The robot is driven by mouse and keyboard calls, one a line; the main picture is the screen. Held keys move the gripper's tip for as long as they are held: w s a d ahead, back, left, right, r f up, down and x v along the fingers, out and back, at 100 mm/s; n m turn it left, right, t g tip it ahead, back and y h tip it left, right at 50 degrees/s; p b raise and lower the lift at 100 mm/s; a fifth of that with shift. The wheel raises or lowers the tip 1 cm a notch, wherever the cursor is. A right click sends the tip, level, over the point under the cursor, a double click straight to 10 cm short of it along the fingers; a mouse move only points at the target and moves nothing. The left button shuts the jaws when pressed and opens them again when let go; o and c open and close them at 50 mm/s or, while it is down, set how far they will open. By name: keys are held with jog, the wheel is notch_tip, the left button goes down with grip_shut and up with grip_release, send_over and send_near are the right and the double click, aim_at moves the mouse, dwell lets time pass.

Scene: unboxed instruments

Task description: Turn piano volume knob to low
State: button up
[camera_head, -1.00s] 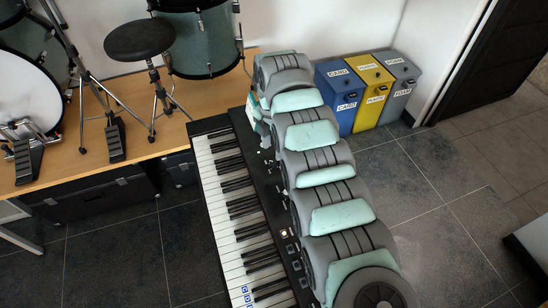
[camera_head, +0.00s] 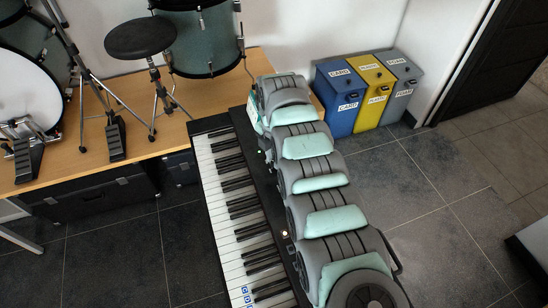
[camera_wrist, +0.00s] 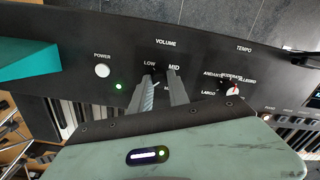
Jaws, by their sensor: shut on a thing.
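The piano (camera_head: 232,190) stretches down the middle of the head view, and its dark control panel (camera_wrist: 205,45) fills the upper part of the wrist view. The panel carries VOLUME lettering with LOW (camera_wrist: 150,64) and MID (camera_wrist: 173,67) labels and another label partly hidden by a finger. My gripper (camera_wrist: 161,78) has its two grey fingers at the volume dial, just below LOW and MID. It is shut on the volume knob, which is mostly hidden between the fingertips. I cannot read the knob's pointer. My arm hides this spot in the head view.
A white power button (camera_wrist: 102,71) and a lit green light (camera_wrist: 119,86) sit left of the fingers. The tempo knob (camera_wrist: 232,91) is to the right. Blue, yellow and grey bins (camera_head: 371,92) stand beyond my arm. A wooden table (camera_head: 190,125) with drums stands at the left.

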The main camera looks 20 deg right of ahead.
grip_shut()
jog(key=shift+r+m+p, duration=0.15)
jog(key=shift+m+p, duration=0.25)
jog(key=shift+p, duration=0.05)
jog(key=m+p, duration=0.2)
jog(key=shift+r+m+p, duration=0.1)
jog(key=shift+m+p, duration=0.2)
jog(key=m+p, duration=0.3)
jog(key=m, duration=0.1)
jog(key=shift+m, duration=0.3)
jog(key=m+p, duration=0.2)
jog(key=m, duration=0.2)
jog(key=shift+m, duration=0.3)
jog(key=m+p, duration=0.1)
jog(key=m, duration=0.4)
jog(key=shift+f, duration=0.2)
